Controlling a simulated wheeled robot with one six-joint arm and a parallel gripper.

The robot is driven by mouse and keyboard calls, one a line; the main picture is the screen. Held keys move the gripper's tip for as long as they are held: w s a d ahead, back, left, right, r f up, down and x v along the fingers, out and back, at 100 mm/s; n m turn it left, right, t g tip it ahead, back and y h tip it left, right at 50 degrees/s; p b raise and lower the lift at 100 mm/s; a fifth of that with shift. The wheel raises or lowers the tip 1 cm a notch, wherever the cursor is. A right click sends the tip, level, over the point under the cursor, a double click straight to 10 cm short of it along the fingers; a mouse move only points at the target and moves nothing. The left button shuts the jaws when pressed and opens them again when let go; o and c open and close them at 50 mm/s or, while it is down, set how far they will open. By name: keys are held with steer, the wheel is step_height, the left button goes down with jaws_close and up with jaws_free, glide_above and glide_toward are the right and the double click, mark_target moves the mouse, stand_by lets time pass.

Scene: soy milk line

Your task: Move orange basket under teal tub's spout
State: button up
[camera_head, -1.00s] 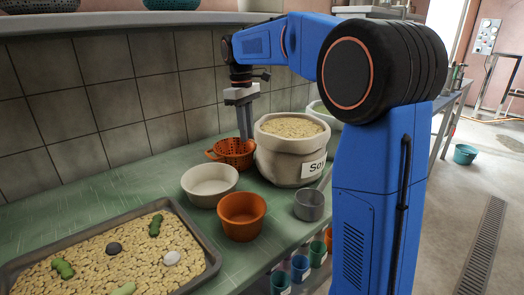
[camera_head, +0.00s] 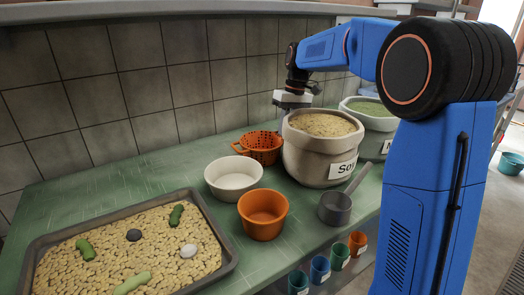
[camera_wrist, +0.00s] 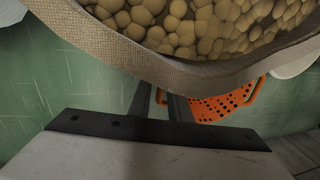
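The orange basket (camera_head: 261,147), pierced with holes and with a loop handle on each side, stands on the green counter behind the white bowl and left of the soy sack. My gripper (camera_head: 292,99) hangs close behind the sack, right of the basket; its fingers are hidden there. In the wrist view my gripper's fingers (camera_wrist: 159,94) stand apart, with a bit of orange handle showing in the gap; the sack's rim covers their tips. The basket (camera_wrist: 218,106) lies partly behind the right finger. A teal bucket (camera_head: 511,163) is on the floor at far right; I see no spout on it.
The soybean sack (camera_head: 315,165) stands tight against my gripper's path. A white bowl (camera_head: 233,181), a solid orange bowl (camera_head: 263,216), a grey scoop (camera_head: 336,209) and a bean tray (camera_head: 228,262) fill the counter front. The tiled wall (camera_head: 130,95) runs behind.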

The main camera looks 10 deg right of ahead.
steer(key=shift+a+f, duration=0.1)
steer(key=shift+f, duration=0.15)
jaws_close()
steer(key=shift+r, duration=0.15)
